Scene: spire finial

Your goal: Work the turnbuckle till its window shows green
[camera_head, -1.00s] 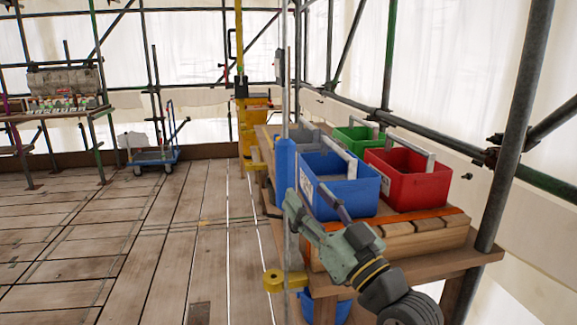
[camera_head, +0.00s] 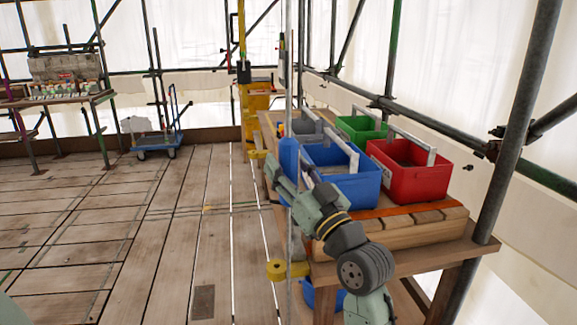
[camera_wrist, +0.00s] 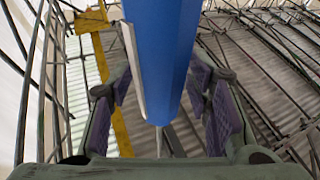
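The turnbuckle is a blue barrel (camera_head: 289,157) on a thin upright rod in the head view, beside the left end of the bench. In the wrist view the blue barrel (camera_wrist: 165,60) runs down between my fingers, with a pale strip along its left side and a thin rod below its end. My gripper (camera_head: 274,174) is at the barrel in the head view. In the wrist view my gripper (camera_wrist: 162,85) is open, with its purple-padded fingers on either side of the barrel. Contact with the pads is not clear. I see no green window on the visible faces.
The wooden bench (camera_head: 440,256) carries a blue bin (camera_head: 350,190), a red bin (camera_head: 415,183) and a green bin (camera_head: 360,128) close right of the barrel. A yellow fitting (camera_head: 280,270) sits low by the rod.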

